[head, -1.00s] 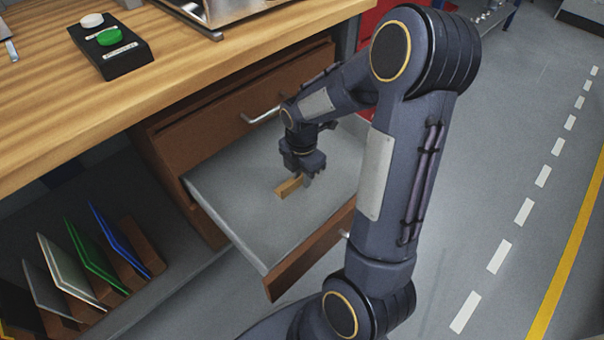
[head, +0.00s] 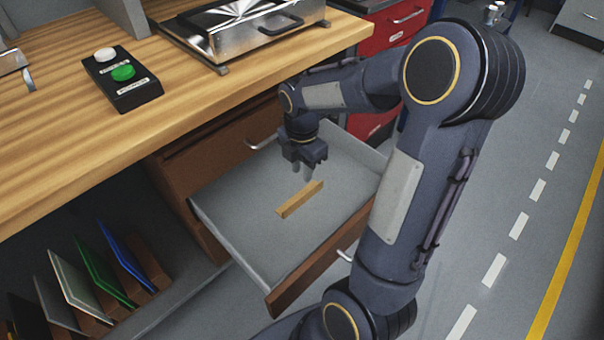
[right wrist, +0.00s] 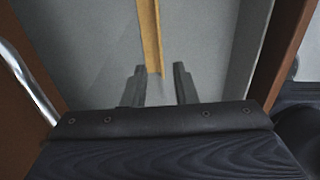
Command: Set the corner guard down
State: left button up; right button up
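The corner guard (head: 299,199) is a short tan strip lying on the grey floor of the open drawer (head: 235,215). My right gripper (head: 307,172) is above the drawer, just behind and above the strip, and apart from it. In the right wrist view the two fingers (right wrist: 160,85) are spread and empty, with the corner guard (right wrist: 150,35) beyond and between them. The far end of the strip is cut off by the top of that view. My left gripper is not in view.
The wooden workbench (head: 90,140) overhangs the drawer cabinet. A black box with a green and a white button (head: 122,82) and a metal fixture (head: 240,30) stand on it. Coloured panels (head: 105,265) stand in a rack at lower left. The drawer floor around the strip is clear.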

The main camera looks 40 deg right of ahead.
jog(key=s+a+r+m+t+y, duration=0.2)
jog(key=s+a+r+m, duration=0.2)
jog(key=m, duration=0.6)
jog(key=s+a+r+m+t+y, duration=0.1)
jog(key=s+a+r+m+t, duration=0.2)
jog(key=s+a+m, duration=0.6)
jog(key=shift+s+a+r+m+t+y, duration=0.15)
jog(key=shift+s+r+m+t+y, duration=0.2)
jog(key=shift+s+r+m, duration=0.45)
jog(key=shift+s+f, duration=0.1)
jog(key=shift+s, duration=0.05)
